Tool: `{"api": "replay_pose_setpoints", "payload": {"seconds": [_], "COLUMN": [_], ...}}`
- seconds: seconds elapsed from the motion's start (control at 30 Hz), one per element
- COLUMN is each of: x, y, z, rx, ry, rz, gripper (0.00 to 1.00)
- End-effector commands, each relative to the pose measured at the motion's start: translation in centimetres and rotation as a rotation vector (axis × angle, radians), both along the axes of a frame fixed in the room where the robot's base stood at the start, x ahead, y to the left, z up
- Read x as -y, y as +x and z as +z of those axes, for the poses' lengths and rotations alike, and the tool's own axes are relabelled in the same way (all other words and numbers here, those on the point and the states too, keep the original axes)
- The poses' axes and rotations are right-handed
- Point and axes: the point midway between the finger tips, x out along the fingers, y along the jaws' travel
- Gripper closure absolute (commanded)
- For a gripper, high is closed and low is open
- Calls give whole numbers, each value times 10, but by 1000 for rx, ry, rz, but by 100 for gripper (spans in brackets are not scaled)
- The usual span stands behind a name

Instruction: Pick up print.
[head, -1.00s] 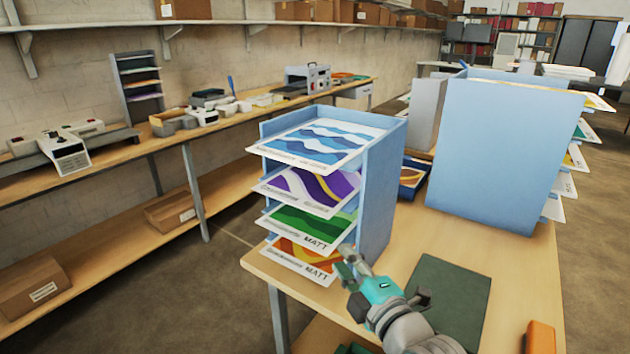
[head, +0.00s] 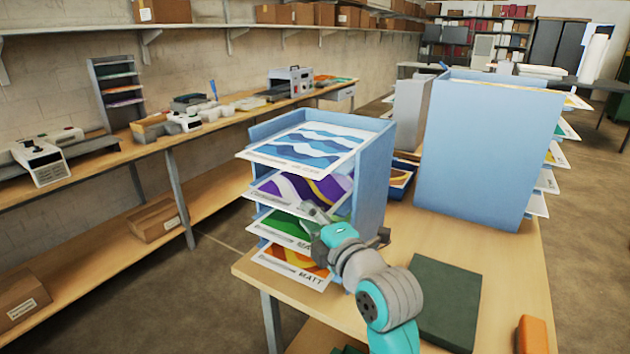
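A blue tray rack (head: 373,182) stands on the wooden table and holds prints on stacked shelves. The top print has blue waves (head: 305,148), below it is a purple and yellow print (head: 300,188), then a green print (head: 283,229), then an orange print (head: 290,262) marked MATT. All their front edges stick out of the rack. My gripper (head: 312,216) is at the rack's front right, in front of the purple and green prints, and covers part of the green print's right side. Its fingers are small and partly hidden by its own body, so their opening and any contact are unclear.
A larger blue rack (head: 490,150) with prints out its right side stands behind to the right. A dark green mat (head: 445,300) and an orange block (head: 532,335) lie on the table (head: 500,262). A wall bench (head: 205,140) with machines runs along the left.

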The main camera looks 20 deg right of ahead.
Motion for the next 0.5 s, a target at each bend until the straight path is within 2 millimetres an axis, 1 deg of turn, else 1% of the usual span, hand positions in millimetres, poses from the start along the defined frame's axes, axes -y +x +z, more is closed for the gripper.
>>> {"api": "replay_pose_setpoints", "payload": {"seconds": [0.1, 0.23, 0.33, 0.5], "x": [-6, -7, -8, -8], "y": [18, 33, 39, 40], "z": [-1, -1, -1, -1], "rx": [1, 2, 1, 1], "ry": [0, 0, 0, 1], "rz": [3, 1, 0, 0], "gripper": [68, 68, 68, 68]}}
